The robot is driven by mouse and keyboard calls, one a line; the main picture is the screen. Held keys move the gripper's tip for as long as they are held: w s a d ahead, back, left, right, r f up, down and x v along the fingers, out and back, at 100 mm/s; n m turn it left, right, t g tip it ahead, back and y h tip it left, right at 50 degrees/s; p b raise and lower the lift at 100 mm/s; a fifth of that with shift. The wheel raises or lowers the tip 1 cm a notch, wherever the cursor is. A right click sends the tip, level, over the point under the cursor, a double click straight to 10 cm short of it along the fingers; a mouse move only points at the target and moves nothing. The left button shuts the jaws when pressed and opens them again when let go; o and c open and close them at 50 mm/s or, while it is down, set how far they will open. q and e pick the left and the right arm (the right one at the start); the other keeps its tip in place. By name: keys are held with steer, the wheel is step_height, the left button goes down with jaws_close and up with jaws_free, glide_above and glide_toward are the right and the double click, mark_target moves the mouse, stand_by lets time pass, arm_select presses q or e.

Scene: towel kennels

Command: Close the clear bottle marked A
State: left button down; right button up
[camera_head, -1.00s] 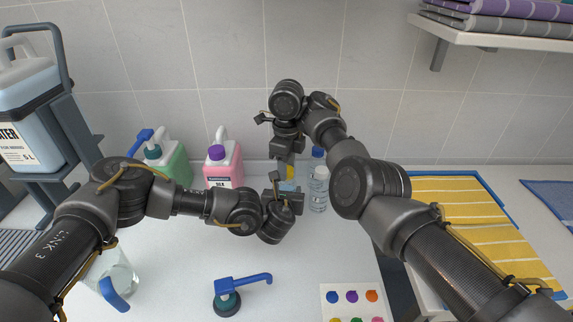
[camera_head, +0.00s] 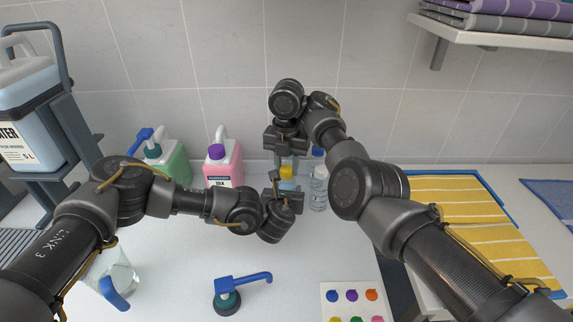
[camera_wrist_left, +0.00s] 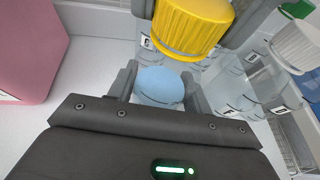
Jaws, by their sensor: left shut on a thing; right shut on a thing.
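A yellow cap (camera_head: 287,171) shows under my right gripper (camera_head: 287,165), which is shut on it and points down from above. The cap looks large and ribbed in the left wrist view (camera_wrist_left: 193,25), with my right fingers on both sides. My left gripper (camera_head: 286,187) is shut on a clear bottle with pale blue contents (camera_wrist_left: 160,85) below the cap. The arms hide most of this bottle in the head view. I cannot tell whether the cap is seated on the neck. The letter on its small label is too unclear to read surely.
A clear bottle with a white cap (camera_head: 319,188) and a blue-capped one (camera_head: 318,153) stand close on the right. A pink jug (camera_head: 223,165) and a green jug (camera_head: 172,163) stand left. A blue pump top (camera_head: 228,300) and a colour-dot card (camera_head: 352,300) lie in front.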

steer(key=m, duration=0.4)
steer(key=shift+m, duration=0.4)
steer(key=m, duration=0.4)
steer(key=o, duration=1.1)
steer(key=shift+c, duration=0.2)
steer(key=shift+r, duration=2.25)
steer(key=shift+c, duration=0.3)
